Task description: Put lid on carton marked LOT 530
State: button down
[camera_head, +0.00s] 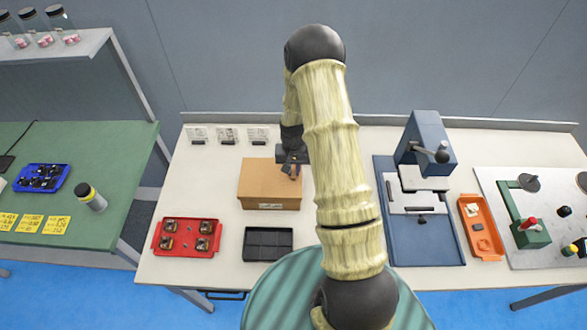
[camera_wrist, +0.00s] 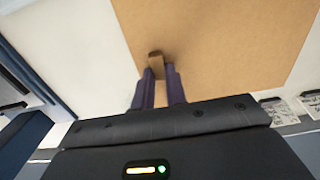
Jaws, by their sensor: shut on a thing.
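A brown carton (camera_head: 253,203) stands near the middle of the white table, with a pale label on its front too small to read. A flat brown lid (camera_head: 258,176) covers its top and looks lined up with it. I cannot tell whether a small gap is left between them. My gripper (camera_head: 292,170) is over the lid's right part, shut on its small raised tab. In the wrist view my gripper (camera_wrist: 160,72) has its fingers on both sides of the tab (camera_wrist: 156,62), with the lid (camera_wrist: 220,40) spread out behind.
A red tray (camera_head: 160,238) with several parts and a black divided tray (camera_head: 268,254) lie in front. A blue press (camera_head: 428,150) and an orange tray (camera_head: 470,208) are to the right. Several small white cards (camera_head: 228,134) stand at the back. The table left of the carton is clear.

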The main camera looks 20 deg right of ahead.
jog(key=shift+f+b, duration=0.3)
jog(key=shift+f, duration=0.05)
dwell(0.4)
jog(key=c, duration=0.9)
grip_release()
jog(key=shift+o, duration=0.2)
jog(key=shift+r, duration=0.1)
jog(key=shift+r+p, duration=2.25)
jog(key=shift+r, duration=1.2)
